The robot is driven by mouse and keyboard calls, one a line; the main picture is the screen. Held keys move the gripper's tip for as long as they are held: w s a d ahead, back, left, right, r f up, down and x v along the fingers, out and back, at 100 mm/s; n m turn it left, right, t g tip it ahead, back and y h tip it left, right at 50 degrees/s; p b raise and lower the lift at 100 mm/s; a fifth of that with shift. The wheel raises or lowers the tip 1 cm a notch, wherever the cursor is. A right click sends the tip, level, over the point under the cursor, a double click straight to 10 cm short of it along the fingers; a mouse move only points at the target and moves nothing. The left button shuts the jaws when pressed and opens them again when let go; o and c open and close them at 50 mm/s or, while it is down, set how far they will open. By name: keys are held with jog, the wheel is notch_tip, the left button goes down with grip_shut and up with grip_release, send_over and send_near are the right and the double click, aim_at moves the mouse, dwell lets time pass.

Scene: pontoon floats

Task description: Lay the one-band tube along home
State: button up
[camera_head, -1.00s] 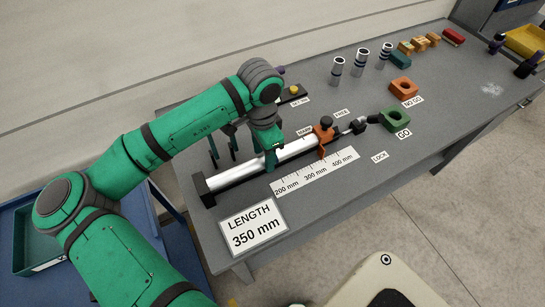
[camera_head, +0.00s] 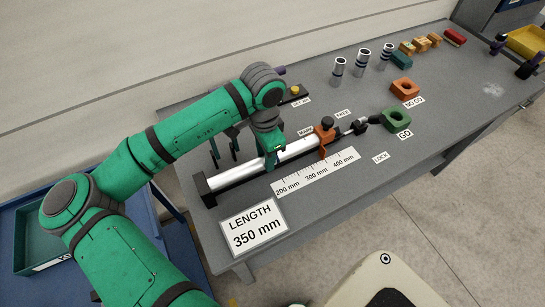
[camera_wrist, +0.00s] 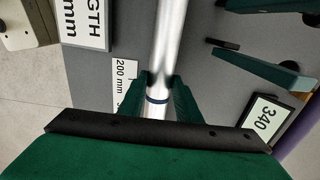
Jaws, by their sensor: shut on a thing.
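A long silver tube (camera_head: 235,172) lies along a dark channel rig on the bench, running from the dark end block (camera_head: 203,190) at the left towards the orange clamp (camera_head: 326,136). My gripper (camera_head: 272,158) is shut on the tube from above, roughly midway along it. In the wrist view my gripper (camera_wrist: 163,92) has its green fingers on either side of the tube, which shows one dark blue band (camera_wrist: 157,100) between them. I cannot tell whether the tube rests fully on the rig. My gripper hides part of it.
A ruler strip (camera_head: 315,173) and a 350 mm length sign (camera_head: 254,228) lie in front of the rig. Green (camera_head: 397,118) and orange (camera_head: 404,88) gauge blocks stand to the right. Several short upright banded tubes (camera_head: 362,60) and coloured blocks stand behind. The bench's right front is clear.

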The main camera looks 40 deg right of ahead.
jog(key=shift+c, duration=0.4)
jog(key=shift+r, duration=4.5)
jog(key=shift+r, duration=0.1)
notch_tip(320, 180, up, 8)
dwell(0.7)
